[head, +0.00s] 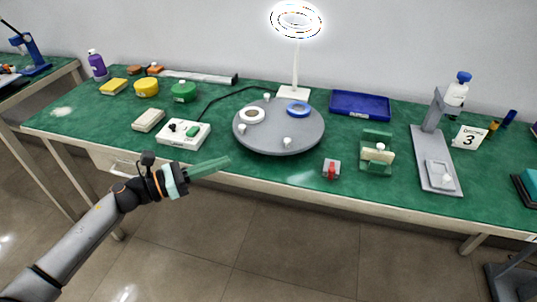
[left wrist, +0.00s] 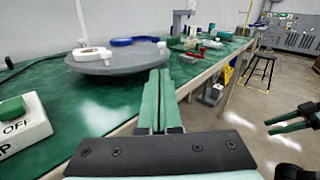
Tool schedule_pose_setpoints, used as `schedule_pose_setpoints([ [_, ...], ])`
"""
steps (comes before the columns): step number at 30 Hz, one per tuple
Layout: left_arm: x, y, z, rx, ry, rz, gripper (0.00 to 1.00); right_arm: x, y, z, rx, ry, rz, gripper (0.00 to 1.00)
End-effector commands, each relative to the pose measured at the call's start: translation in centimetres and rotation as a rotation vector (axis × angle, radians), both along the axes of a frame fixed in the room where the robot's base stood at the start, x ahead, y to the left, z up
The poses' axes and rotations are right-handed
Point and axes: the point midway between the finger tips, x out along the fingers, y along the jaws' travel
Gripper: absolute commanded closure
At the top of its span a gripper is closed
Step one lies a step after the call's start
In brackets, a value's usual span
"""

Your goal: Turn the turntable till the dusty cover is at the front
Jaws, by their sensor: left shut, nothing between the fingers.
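The turntable (head: 278,135) is a round grey disc on the green bench. A white ring (head: 252,115) lies on its left part and a blue ring (head: 297,108) on its back right. I cannot tell dust on either ring. My left gripper (head: 227,162) is shut and empty, just front-left of the turntable, apart from it in the head view. In the left wrist view its closed green fingers (left wrist: 160,95) point toward the disc's right side. My right gripper (left wrist: 267,126) shows there, open and empty.
A white switch box (head: 183,134) sits left of the turntable. A ring lamp (head: 296,20) stands behind it. A small red-topped block (head: 331,169) and a green-and-cream holder (head: 377,153) are to the right. A blue tray (head: 360,104) lies behind.

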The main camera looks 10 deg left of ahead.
Motion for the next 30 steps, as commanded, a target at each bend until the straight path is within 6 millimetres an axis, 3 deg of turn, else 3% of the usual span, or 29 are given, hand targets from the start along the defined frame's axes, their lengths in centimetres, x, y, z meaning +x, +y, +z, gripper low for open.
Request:
schedule_pose_setpoints([
  [4,0.3,0.1,0.2,0.089,-0.07,-0.03,1.0,0.1,0.2,0.1,0.003,-0.005,0.004,0.5],
  [8,1.1,-1.1,0.4,0.087,-0.073,-0.032,1.0,0.1,0.2,0.5,0.003,-0.006,0.004,0.5],
  [21,6.7,-8.2,0.4,0.083,-0.069,-0.031,1.0,0.2,0.2,1.0,0.002,-0.002,0.004,0.5],
  [30,8.6,-10.6,0.2,0.084,-0.066,-0.029,1.0,0.3,0.3,1.1,0.002,-0.003,0.005,0.5],
])
